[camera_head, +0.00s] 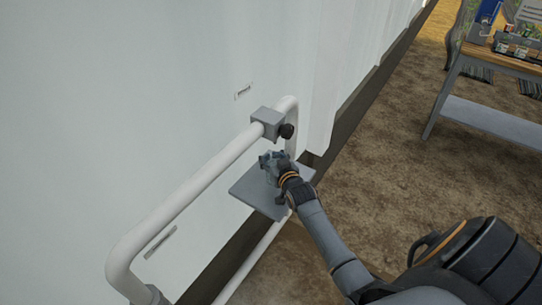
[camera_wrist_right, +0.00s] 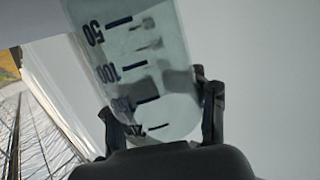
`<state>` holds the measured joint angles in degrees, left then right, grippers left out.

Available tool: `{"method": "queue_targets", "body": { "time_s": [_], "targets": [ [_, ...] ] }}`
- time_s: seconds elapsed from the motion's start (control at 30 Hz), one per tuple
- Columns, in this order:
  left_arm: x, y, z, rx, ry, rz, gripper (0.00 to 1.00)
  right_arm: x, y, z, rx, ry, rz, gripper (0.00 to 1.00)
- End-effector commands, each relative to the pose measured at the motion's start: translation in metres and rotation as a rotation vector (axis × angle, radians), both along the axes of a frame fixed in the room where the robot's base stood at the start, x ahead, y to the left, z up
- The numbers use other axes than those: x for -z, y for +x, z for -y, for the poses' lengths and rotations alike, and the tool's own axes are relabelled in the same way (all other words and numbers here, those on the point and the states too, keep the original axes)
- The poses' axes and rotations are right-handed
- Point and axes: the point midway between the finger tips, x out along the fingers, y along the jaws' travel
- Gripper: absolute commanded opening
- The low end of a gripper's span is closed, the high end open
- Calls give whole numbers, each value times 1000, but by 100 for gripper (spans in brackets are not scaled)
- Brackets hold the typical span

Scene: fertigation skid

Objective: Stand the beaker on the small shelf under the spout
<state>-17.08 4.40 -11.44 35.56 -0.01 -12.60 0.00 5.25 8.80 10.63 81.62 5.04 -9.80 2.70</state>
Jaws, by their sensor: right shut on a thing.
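In the right wrist view the beaker (camera_wrist_right: 140,60) is clear, with dark graduation marks and numbers. My right gripper (camera_wrist_right: 160,115) is shut on it, one finger on each side. In the head view my right gripper (camera_head: 272,165) is over the small grey shelf (camera_head: 250,192), below the grey block with a dark knob, which appears to be the spout (camera_head: 268,120) on the white pipe. The beaker is too small and hidden by the gripper to make out there. I cannot tell whether it touches the shelf. My left gripper is not in view.
The white pipe frame (camera_head: 190,190) runs along the pale wall (camera_head: 120,80), close to the shelf and my right arm. A table (camera_head: 500,62) with boxes and small items stands at the upper right. The brown ground (camera_head: 390,160) between is clear.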

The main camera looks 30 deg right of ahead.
Motion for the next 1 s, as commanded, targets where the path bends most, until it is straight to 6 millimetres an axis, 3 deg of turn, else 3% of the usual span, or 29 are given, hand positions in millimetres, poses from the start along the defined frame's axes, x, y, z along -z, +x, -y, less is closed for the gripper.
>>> {"method": "queue_targets", "body": {
  "time_s": [0.2,0.23,0.4,0.77,1.0],
  "targets": [
    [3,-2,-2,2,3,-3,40,4,0,0,0,0,-1,16],
    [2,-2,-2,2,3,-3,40,3,0,0,0,0,-1,47],
    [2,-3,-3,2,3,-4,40,2,0,0,0,0,-1,79],
    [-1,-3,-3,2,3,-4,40,-1,0,0,0,0,0,79],
    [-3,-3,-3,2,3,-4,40,-5,-29,-7,-1,2,-3,79]
  ]
}}
